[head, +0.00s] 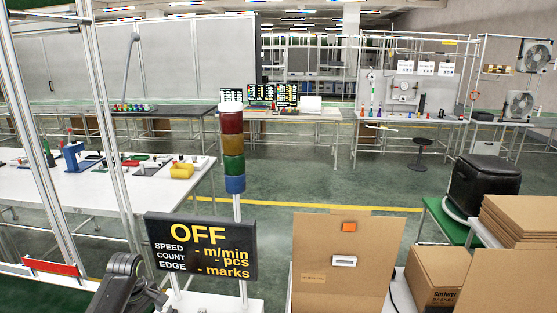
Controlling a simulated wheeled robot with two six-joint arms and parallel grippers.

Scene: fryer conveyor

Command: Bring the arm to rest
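A dark part of my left arm (124,284) shows at the bottom edge, left of the middle, in front of the sign's lower left corner. It looks like an arm link. I see no gripper fingers on it. My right arm and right gripper are not in the head view.
A black sign (201,246) reads OFF, with a signal tower (232,148) behind it. A cardboard panel (345,282) with an orange and a white part stands right of it. Cardboard boxes (437,276) are at the right. A white table (110,205) with tools is at left.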

